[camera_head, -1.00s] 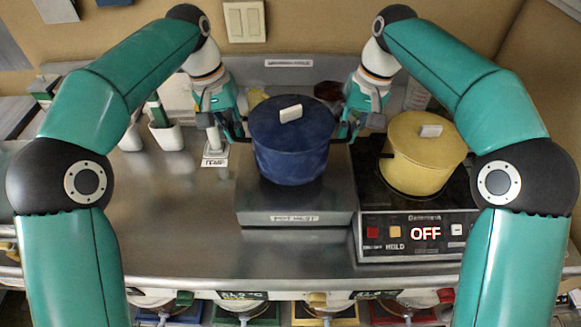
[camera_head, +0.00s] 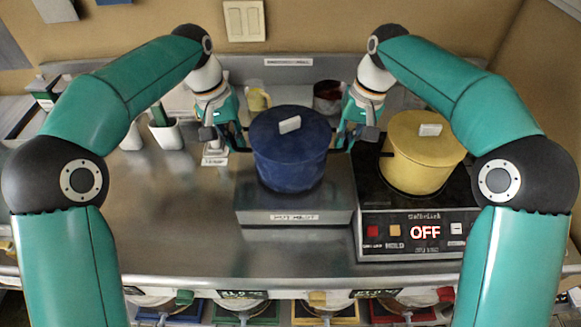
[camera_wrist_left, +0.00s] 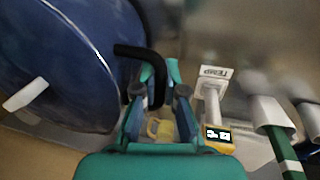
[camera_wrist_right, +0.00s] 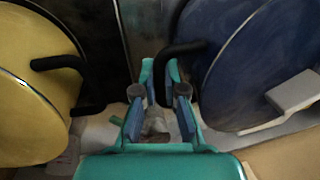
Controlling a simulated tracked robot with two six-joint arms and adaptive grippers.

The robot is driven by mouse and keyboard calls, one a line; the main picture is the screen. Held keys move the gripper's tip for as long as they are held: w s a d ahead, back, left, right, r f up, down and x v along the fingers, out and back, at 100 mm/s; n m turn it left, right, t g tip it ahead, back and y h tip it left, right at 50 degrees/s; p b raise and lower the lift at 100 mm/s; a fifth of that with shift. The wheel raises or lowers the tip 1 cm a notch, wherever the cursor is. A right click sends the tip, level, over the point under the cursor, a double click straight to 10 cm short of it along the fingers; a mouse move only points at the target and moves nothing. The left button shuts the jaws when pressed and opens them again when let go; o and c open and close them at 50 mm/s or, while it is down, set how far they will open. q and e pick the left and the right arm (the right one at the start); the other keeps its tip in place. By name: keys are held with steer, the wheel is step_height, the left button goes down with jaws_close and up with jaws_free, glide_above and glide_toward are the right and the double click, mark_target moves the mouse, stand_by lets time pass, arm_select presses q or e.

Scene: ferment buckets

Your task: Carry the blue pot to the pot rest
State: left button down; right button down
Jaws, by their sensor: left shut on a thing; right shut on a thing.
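The blue pot (camera_head: 290,155) with its lid and pale knob is over the pot rest (camera_head: 295,217), a grey metal block with a label on its front. Whether the pot's base touches the rest is unclear in the head view. My left gripper (camera_head: 236,140) is shut on the pot's left handle; the black handle (camera_wrist_left: 150,68) lies between its fingers in the left wrist view. My right gripper (camera_head: 345,141) is shut on the right handle, which also shows in the right wrist view (camera_wrist_right: 182,50). The pot looks upright.
A yellow pot (camera_head: 420,160) stands on the cooker (camera_head: 415,232), close on the right; its display reads OFF. A thermometer on a stand (camera_head: 214,150), white cups (camera_head: 166,133) and a yellow jug (camera_head: 256,99) stand left and behind. The counter at front left is clear.

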arm_select(q)
steer(key=shift+a+f, duration=0.2)
steer(key=shift+f, duration=0.15)
arm_select(e)
steer(key=shift+d+f, duration=0.2)
steer(key=shift+f, duration=0.2)
arm_select(q)
steer(key=c, duration=1.7)
jaws_free()
steer(key=shift+f, duration=0.25)
arm_select(e)
steer(key=c, duration=1.7)
jaws_free()
steer(key=shift+f, duration=0.2)
arm_select(q)
steer(key=o, duration=0.5)
steer(key=shift+r, duration=0.1)
steer(key=shift+c, duration=0.2)
arm_select(e)
steer(key=o, duration=0.5)
steer(key=shift+s, duration=0.1)
steer(key=shift+c, duration=0.2)
arm_select(q)
steer(key=shift+d, duration=0.1)
arm_select(e)
steer(key=shift+a, duration=0.1)
